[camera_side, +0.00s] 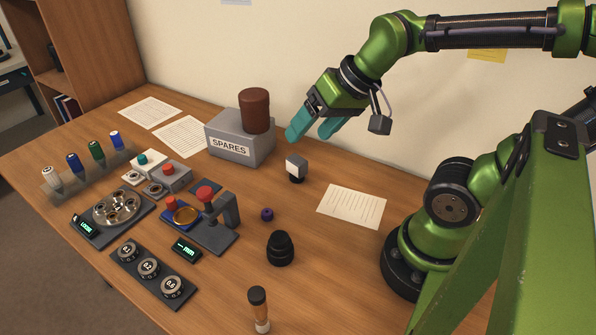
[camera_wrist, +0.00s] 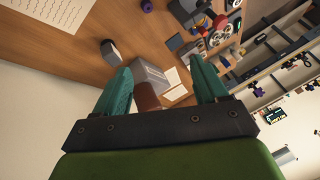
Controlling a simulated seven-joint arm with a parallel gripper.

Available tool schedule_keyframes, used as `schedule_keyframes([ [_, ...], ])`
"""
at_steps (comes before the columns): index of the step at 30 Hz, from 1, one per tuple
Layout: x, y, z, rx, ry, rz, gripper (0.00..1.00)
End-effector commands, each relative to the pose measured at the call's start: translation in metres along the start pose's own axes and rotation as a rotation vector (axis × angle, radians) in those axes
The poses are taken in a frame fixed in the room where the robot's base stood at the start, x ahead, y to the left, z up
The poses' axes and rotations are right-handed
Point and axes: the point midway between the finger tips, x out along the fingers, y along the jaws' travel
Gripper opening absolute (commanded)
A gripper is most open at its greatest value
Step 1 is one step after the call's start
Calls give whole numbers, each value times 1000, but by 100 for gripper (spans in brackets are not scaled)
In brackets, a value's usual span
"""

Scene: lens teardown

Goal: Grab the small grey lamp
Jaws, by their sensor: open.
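The small grey lamp (camera_side: 296,163), a pale boxy head on a short black base, stands on the table to the right of the SPARES box. In the wrist view the lamp (camera_wrist: 110,53) shows above the left finger, outside the gap between the fingers. My gripper (camera_side: 312,130), with teal fingers, is open and empty. In the side view it hangs in the air above and slightly right of the lamp. In the wrist view the gripper (camera_wrist: 160,68) frames part of the SPARES box between its fingers. Nothing touches the lamp.
The grey SPARES box (camera_side: 225,148) carries a brown cylinder (camera_side: 255,110), close by the lamp. A paper sheet (camera_side: 352,207) lies to the lamp's right. A purple knob (camera_side: 267,214) and a black lens (camera_side: 280,248) stand in front. Several fixtures fill the table's left.

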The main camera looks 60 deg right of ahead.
Motion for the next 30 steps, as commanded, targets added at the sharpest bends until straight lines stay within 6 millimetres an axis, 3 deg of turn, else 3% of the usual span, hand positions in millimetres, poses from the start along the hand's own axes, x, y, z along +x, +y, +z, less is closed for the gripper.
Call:
schedule_keyframes([
  [12, 78, 69, -90, -28, -348, 262, 72],
  [16, 94, 88, -108, -74, -430, 303, 72],
  [19, 95, 93, -120, -125, -461, 317, 72],
  [23, 95, 94, -116, -162, -482, 313, 72],
  [30, 135, 110, -94, -163, -486, 312, 72],
])
